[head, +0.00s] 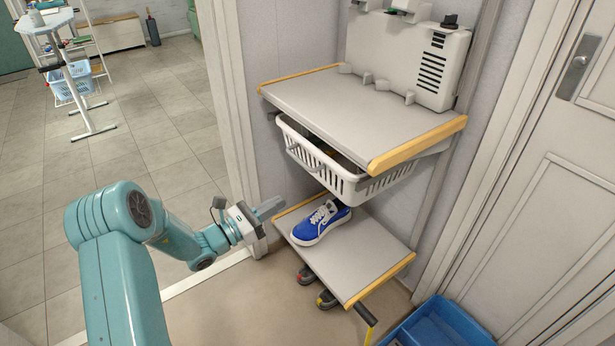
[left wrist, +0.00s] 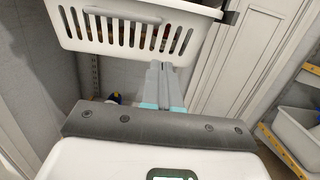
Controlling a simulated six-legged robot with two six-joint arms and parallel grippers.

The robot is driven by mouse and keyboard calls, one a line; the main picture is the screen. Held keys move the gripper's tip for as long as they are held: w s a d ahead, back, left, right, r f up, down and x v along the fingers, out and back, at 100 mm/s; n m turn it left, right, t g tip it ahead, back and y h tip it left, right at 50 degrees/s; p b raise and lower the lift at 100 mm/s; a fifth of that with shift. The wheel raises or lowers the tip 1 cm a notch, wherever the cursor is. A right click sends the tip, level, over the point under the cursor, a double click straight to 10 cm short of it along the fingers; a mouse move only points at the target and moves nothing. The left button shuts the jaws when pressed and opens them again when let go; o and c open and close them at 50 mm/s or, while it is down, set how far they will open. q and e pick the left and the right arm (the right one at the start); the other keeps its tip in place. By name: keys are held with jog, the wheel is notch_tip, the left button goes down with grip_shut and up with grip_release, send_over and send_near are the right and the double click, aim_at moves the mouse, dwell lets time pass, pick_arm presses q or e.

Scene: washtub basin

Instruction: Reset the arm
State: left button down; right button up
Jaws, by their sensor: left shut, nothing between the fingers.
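My left arm comes in from the left in the head view. Its gripper (head: 268,207) is shut and empty, just left of the lower shelf (head: 362,256). A blue and white shoe (head: 320,223) sits on that shelf, to the right of the fingertips and apart from them. In the left wrist view the shut fingers (left wrist: 159,75) point at the underside of a white slotted basket (left wrist: 128,36). The right gripper shows in neither view.
The white basket (head: 345,181) hangs under the upper shelf (head: 365,117), which bears a grey-white unit (head: 405,55). Dark shoes (head: 327,299) stand under the lower shelf. A blue tub (head: 440,325) is at the lower right, by a door (head: 540,190). Tiled floor (head: 140,130) at left is open.

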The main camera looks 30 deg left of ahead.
pick_arm(q)
jog(key=shift+f, duration=0.1)
jog(key=s+d+f+m+g+h, duration=0.2)
jog(key=s+d+f+m+g, duration=0.2)
jog(key=d+f+g, duration=0.4)
jog(key=s+d+f+m+g+h, duration=0.25)
jog(key=s+d+f, duration=0.2)
jog(key=d, duration=0.45)
jog(key=s+d+f+m+g+y, duration=0.4)
jog(key=s+f+m, duration=0.3)
jog(key=m, duration=0.4)
jog(key=s+d+f+m+g+y, duration=0.4)
jog(key=s+f+m, duration=0.2)
jog(key=s+m, duration=0.4)
notch_tip(320, 180, up, 20)
jog(key=w+d+m+p, duration=0.1)
jog(key=m+p, duration=0.1)
jog(key=p, duration=1.8)
jog(key=shift+d+r+t, duration=0.15)
jog(key=shift+t, duration=0.3)
